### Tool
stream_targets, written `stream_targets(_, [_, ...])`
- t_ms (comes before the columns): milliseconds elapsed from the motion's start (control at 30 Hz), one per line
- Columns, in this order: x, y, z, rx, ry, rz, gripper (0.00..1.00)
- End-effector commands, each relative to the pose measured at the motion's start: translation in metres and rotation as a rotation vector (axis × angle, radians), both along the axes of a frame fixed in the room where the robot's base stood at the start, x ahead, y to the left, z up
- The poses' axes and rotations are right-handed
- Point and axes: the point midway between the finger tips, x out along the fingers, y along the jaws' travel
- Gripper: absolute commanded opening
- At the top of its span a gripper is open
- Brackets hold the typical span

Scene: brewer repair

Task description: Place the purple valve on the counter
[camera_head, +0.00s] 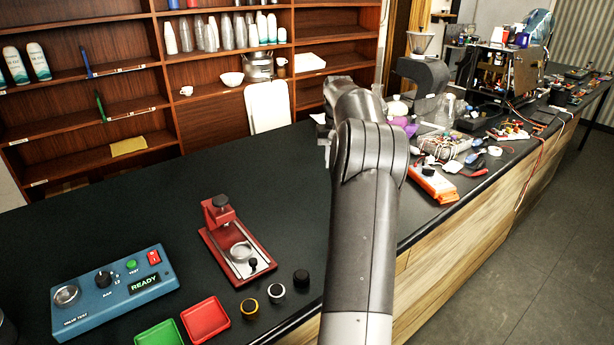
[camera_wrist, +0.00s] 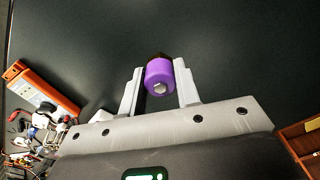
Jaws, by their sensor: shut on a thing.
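The purple valve (camera_wrist: 159,78) is a short purple cylinder with a dark far end and a pale metal hex on its near face. In the wrist view it sits between the two pale fingers of my gripper (camera_wrist: 158,88), which is shut on it. The black counter (camera_wrist: 235,55) is bare around it; whether the valve touches it I cannot tell. In the head view my gripper (camera_head: 322,130) shows only in part, left of my arm over the counter (camera_head: 130,215). My arm hides the held valve there.
A blue valve tester (camera_head: 115,290) reading READY, a red press fixture (camera_head: 237,245), red (camera_head: 205,320) and green (camera_head: 160,335) trays and three small round parts (camera_head: 276,291) are at the front left. An orange power strip (camera_head: 432,184) and clutter lie right. The counter's middle left is clear.

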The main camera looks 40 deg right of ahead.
Motion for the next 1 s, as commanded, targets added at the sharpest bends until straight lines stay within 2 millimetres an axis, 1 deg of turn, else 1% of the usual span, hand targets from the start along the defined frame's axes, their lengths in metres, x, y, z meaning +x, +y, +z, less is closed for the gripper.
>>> stream_targets(33, [0.0, 0.0, -0.008, 0.002, 0.001, 0.0, 0.03])
stream_targets(167, [0.006, 0.004, -0.02, 0.002, 0.003, 0.003, 0.03])
stream_targets(267, [0.021, 0.012, -0.031, 0.003, 0.001, 0.005, 0.03])
stream_targets(500, [0.069, 0.04, -0.064, 0.003, 0.001, 0.005, 0.03])
stream_targets(600, [0.085, 0.049, -0.075, 0.003, 0.001, 0.003, 0.03])
stream_targets(700, [0.097, 0.054, -0.082, 0.001, 0.0, 0.003, 0.03])
stream_targets(867, [0.102, 0.058, -0.088, 0.001, 0.001, 0.001, 0.03])
stream_targets(967, [0.102, 0.057, -0.098, 0.002, 0.001, 0.0, 0.03])
stream_targets(1000, [0.102, 0.057, -0.104, 0.002, 0.003, 0.001, 0.03])
